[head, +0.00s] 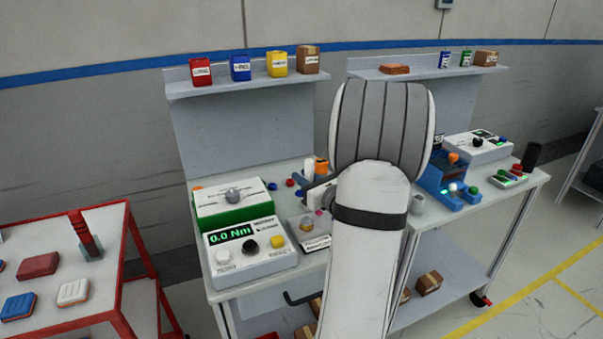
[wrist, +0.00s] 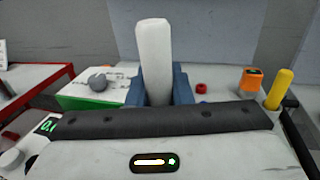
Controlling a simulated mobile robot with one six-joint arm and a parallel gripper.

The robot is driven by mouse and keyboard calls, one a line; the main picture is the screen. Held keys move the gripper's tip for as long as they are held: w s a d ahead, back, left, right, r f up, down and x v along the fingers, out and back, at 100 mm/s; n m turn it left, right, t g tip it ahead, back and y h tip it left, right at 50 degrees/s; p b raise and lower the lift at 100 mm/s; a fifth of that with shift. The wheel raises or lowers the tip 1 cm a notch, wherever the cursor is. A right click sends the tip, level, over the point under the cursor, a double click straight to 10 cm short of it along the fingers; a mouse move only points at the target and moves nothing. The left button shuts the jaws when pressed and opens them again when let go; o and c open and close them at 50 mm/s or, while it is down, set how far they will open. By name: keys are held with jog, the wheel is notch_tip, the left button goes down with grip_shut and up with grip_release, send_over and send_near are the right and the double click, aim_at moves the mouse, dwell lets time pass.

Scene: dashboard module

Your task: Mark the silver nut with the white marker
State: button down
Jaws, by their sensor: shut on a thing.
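My gripper (head: 318,192) is above the left workbench, partly hidden behind my arm in the head view. In the wrist view its grey-blue fingers (wrist: 158,90) are shut on the white marker (wrist: 153,50), which stands roughly upright between them. The marker's upper part also shows in the head view (head: 308,169); its lower end is hidden. A small round metallic piece (head: 306,224) sits on the dashboard module in front of the gripper; it is too small to tell whether it is the silver nut. No silver nut shows clearly in the wrist view.
A torque meter (head: 250,246) reading 0.0 Nm and a green-and-white box (head: 234,205) stand left of the gripper. Red (wrist: 201,87) and blue pieces, an orange block (wrist: 251,80) and a yellow marker (wrist: 279,90) are close by. A red-framed table (head: 120,222) is at left.

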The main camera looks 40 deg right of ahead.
jog(key=shift+w+a+r, duration=0.15)
jog(key=shift+w+r, duration=0.15)
jog(key=shift+r, duration=0.05)
jog(key=shift+f+b, duration=0.15)
jog(key=shift+b, duration=0.25)
jog(key=shift+f+b, duration=2.55)
jog(key=shift+f, duration=0.05)
jog(key=shift+f+b, duration=0.3)
jog(key=shift+b, duration=0.2)
jog(key=shift+r, duration=0.1)
notch_tip(320, 180, up, 5)
jog(key=p, duration=0.3)
